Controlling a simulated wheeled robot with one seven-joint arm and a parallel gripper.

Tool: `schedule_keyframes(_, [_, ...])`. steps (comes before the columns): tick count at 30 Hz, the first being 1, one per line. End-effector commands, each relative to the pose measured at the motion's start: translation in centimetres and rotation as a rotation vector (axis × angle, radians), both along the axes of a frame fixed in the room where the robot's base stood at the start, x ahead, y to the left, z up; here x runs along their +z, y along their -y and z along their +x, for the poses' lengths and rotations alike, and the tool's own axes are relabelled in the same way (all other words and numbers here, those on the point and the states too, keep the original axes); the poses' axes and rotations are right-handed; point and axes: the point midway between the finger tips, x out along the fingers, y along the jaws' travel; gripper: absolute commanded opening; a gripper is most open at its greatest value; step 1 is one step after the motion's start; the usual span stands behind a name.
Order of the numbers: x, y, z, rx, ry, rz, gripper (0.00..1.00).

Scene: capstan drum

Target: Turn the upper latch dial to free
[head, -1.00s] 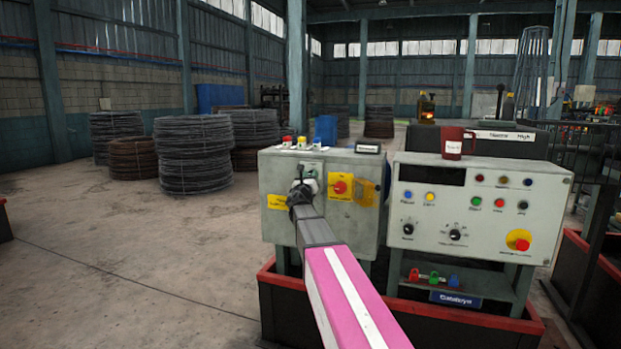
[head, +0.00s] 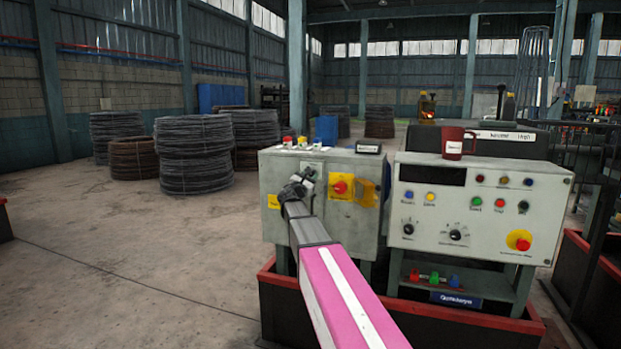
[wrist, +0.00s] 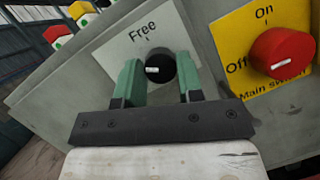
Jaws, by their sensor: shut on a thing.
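A black round dial (wrist: 158,70) with a short white mark sits on a pale plate (wrist: 172,22) in the wrist view. The plate reads "Free" above the dial, with a small tick under the word. My gripper (wrist: 157,80) has its two green fingers on either side of the dial, shut on it. The white mark lies on the dial's left part, with the tick above it. The plate's lower part is hidden behind my gripper. In the head view my gripper (head: 306,176) is at the left grey box (head: 350,225) and hides the dial.
A red main switch knob (wrist: 282,52) on a yellow plate is close to the right finger. Coloured buttons (wrist: 60,35) are at the upper left. A control panel (head: 470,235) with a red mug (head: 452,146) on top stands to the right.

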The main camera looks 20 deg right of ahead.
Motion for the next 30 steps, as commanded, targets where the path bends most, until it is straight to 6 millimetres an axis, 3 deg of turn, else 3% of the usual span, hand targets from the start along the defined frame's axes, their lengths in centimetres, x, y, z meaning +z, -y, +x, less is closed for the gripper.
schedule_keyframes(30, [0.37, -0.13, 0.1, -0.002, 0.5, 0.741, 0.11])
